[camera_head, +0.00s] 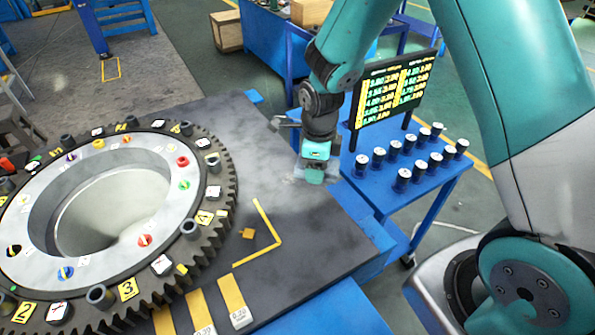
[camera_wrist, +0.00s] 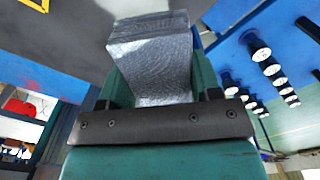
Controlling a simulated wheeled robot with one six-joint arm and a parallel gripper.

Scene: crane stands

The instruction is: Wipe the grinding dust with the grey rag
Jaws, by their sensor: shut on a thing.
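My gripper (camera_head: 313,176) is low over the right edge of the dark grey bench top (camera_head: 317,230), right of the big gear ring. In the wrist view it is shut on the grey rag (camera_wrist: 155,65), a folded, speckled block of cloth between the teal fingers. In the head view the rag is mostly hidden by the gripper. A faint pale patch (camera_head: 287,178) lies on the bench top just left of the gripper and may be the grinding dust. I cannot tell whether the rag touches the bench top.
The large toothed ring (camera_head: 222,190), carrying several small tags and sockets, fills the left of the bench. A blue side table (camera_head: 385,205) holds several dark cylinders and a number board (camera_head: 392,90).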

